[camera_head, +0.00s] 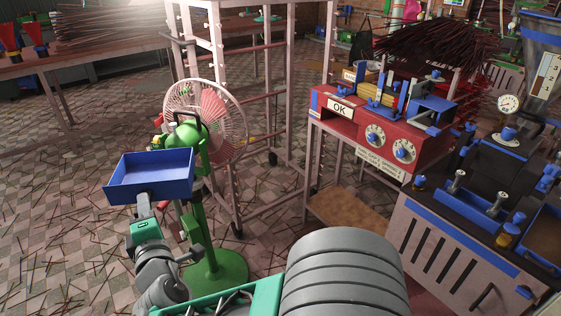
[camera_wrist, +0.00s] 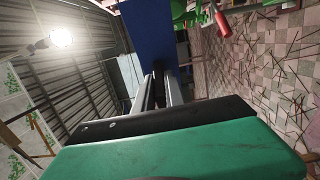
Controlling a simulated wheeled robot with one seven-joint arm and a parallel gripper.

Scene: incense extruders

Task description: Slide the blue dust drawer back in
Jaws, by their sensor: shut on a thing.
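The blue dust drawer (camera_head: 152,176) is an open-topped tray held up in the air at the left of the head view. My gripper (camera_head: 144,204) is shut on its near side from below. In the wrist view the drawer's blue face (camera_wrist: 152,38) stands at the end of my gripper's fingers (camera_wrist: 160,92). The drawer appears empty and roughly level. The red machine (camera_head: 375,130) with an "OK" label and two dials stands on a stand to the right, well apart from the drawer. A dark opening (camera_head: 339,112) shows below its label.
A green pedestal fan (camera_head: 205,115) stands just behind and right of the drawer. A pink rack (camera_head: 290,100) stands between the fan and the red machine. A dark-topped machine (camera_head: 470,205) is at the right. Thin sticks litter the checkered floor.

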